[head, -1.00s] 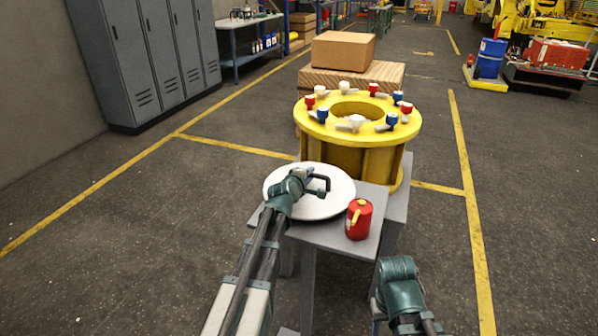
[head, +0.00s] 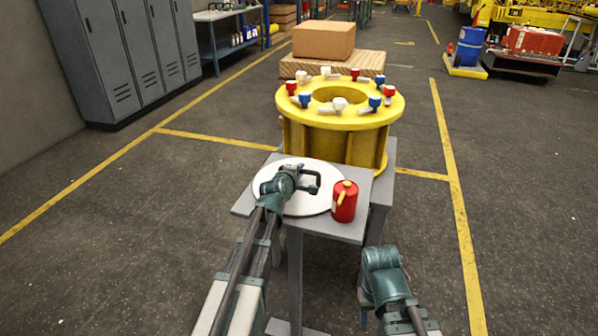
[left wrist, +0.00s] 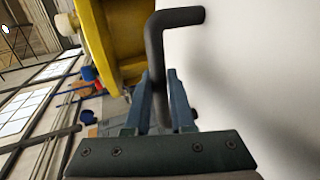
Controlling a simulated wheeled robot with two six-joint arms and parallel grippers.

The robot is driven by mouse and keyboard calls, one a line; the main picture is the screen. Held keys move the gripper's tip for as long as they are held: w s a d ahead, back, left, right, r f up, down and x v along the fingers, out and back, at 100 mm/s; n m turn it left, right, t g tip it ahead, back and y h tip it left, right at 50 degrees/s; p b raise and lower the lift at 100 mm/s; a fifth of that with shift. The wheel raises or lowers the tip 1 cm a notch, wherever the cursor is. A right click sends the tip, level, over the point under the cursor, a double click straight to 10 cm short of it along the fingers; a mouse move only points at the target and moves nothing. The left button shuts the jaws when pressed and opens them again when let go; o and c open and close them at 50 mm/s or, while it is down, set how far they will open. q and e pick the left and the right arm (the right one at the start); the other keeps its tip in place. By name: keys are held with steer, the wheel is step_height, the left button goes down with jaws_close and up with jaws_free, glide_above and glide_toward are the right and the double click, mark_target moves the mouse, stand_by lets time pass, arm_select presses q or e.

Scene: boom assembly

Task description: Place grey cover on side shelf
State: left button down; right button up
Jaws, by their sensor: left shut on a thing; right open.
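The cover (head: 318,203) is a pale, round disc with a dark bent handle. It lies over the grey side shelf (head: 345,232), in front of the yellow flanged part (head: 330,140). My left gripper (head: 302,177) is at the cover's handle. In the left wrist view the handle (left wrist: 160,55) runs between the fingers of my left gripper (left wrist: 155,105), which are shut on it. The cover's pale face (left wrist: 260,80) fills the right of that view. I cannot tell whether the cover rests on the shelf or just above it. My right gripper, low at right, has its fingertips hidden.
A red can (head: 344,201) with a yellow spout stands on the shelf close to the cover's right edge. Red, white and blue-topped pieces (head: 340,104) ring the yellow part. A cardboard box (head: 323,41) stands behind. Grey lockers (head: 130,60) are at left. Floor on both sides is clear.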

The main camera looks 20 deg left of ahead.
arm_select(q)
steer(key=shift+r, duration=0.1)
steer(key=c, duration=0.8)
jaws_free()
steer(key=shift+o, duration=0.2)
steer(key=shift+s, duration=0.1)
steer(key=p+v, duration=0.4)
steer(key=v, duration=0.8)
